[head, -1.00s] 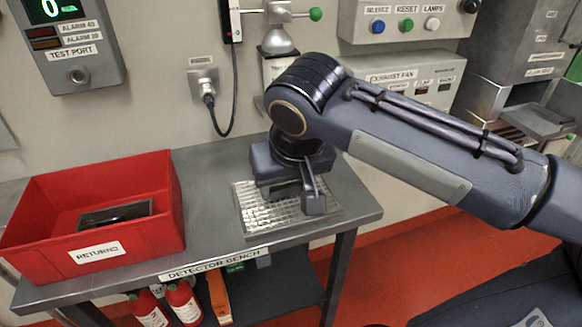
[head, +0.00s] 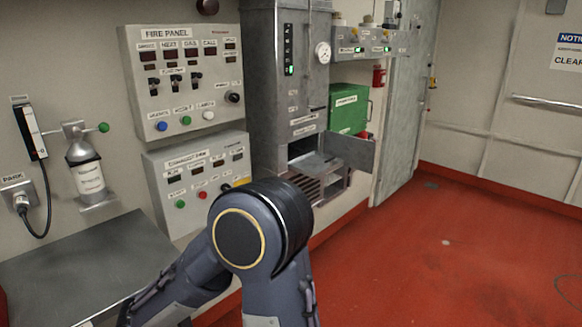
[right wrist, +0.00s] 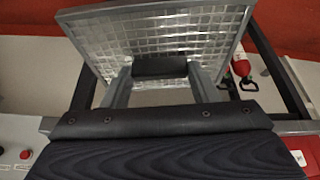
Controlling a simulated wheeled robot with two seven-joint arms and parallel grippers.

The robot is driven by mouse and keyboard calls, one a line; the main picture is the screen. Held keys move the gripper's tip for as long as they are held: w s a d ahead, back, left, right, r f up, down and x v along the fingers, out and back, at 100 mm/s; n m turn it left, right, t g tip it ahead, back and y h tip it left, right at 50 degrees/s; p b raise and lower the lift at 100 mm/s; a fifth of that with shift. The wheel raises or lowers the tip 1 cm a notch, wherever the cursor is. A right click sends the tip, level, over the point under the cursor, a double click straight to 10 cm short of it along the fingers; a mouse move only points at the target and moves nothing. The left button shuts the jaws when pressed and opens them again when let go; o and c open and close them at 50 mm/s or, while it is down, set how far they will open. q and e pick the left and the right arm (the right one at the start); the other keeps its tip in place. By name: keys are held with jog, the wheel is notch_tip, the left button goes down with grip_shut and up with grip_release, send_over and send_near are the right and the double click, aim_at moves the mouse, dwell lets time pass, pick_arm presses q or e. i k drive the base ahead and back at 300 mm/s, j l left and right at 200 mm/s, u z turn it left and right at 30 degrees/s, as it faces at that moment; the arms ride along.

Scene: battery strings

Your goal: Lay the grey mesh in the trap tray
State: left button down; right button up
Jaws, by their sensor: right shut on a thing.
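The grey mesh (right wrist: 190,30), a silvery grid in a grey frame, fills the upper part of the right wrist view. My right gripper (right wrist: 160,68) is shut on its near edge and holds it tilted. In the head view, my right arm's bent joint fills the lower middle, and its gripper and the mesh do not show. A metal tray (head: 311,164) juts from the dark opening of the tall grey cabinet (head: 280,75); I take it for the trap tray. Its inside is hard to make out. My left gripper is not in view.
A grey flap (head: 350,151) stands open beside the tray. A green box (head: 349,108) is mounted behind it. The bare bench top (head: 85,265) is at lower left, below the exhaust fan box (head: 200,180). Red floor (head: 450,245) is clear at right.

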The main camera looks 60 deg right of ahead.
aim_at(315, 165)
jog(key=k+l, duration=0.1)
jog(key=l, duration=2.9)
jog(key=k+l, duration=0.15)
jog(key=l, duration=1.35)
